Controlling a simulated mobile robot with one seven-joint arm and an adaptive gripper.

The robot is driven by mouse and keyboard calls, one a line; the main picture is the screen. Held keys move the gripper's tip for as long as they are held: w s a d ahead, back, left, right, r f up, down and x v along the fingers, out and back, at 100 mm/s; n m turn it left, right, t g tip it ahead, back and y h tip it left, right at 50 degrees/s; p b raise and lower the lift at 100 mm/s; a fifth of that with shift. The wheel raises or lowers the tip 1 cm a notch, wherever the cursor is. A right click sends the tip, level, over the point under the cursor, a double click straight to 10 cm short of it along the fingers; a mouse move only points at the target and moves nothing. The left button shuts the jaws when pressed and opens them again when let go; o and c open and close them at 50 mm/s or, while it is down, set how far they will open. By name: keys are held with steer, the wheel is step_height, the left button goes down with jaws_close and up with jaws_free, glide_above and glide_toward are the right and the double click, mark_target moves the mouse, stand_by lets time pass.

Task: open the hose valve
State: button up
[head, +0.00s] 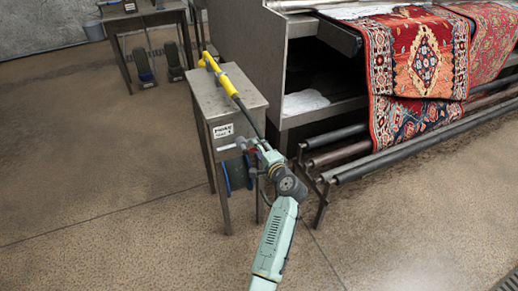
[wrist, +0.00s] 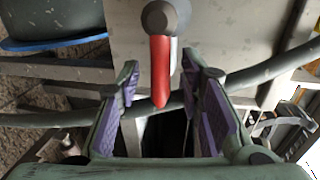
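The hose valve has a red lever (wrist: 161,72) with a grey round hub (wrist: 165,17), seen at the top middle of the wrist view. The lever points toward my gripper, and its tip is rounded. My gripper (wrist: 162,82) is open, with a purple-padded finger on each side of the lever. In the head view my gripper (head: 254,148) is at the front of a grey metal stand (head: 232,102) and hides most of the valve.
A yellow spray wand (head: 221,76) lies on the stand, its dark hose running down beside my gripper. A dark hose (wrist: 60,120) crosses the wrist view behind the fingers. Rollers (head: 420,140) and a machine with red rugs (head: 420,60) are at right.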

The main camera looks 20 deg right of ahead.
steer(key=s+r, duration=0.2)
steer(key=s, duration=0.9)
steer(key=shift+s+d+r, duration=0.15)
steer(key=shift+s+d, duration=0.1)
steer(key=s+r+p, duration=0.1)
steer(key=s+p, duration=0.1)
steer(key=s, duration=0.6)
steer(key=shift+s+d+r, duration=0.15)
steer(key=shift+s+r, duration=0.2)
steer(key=shift+s, duration=0.05)
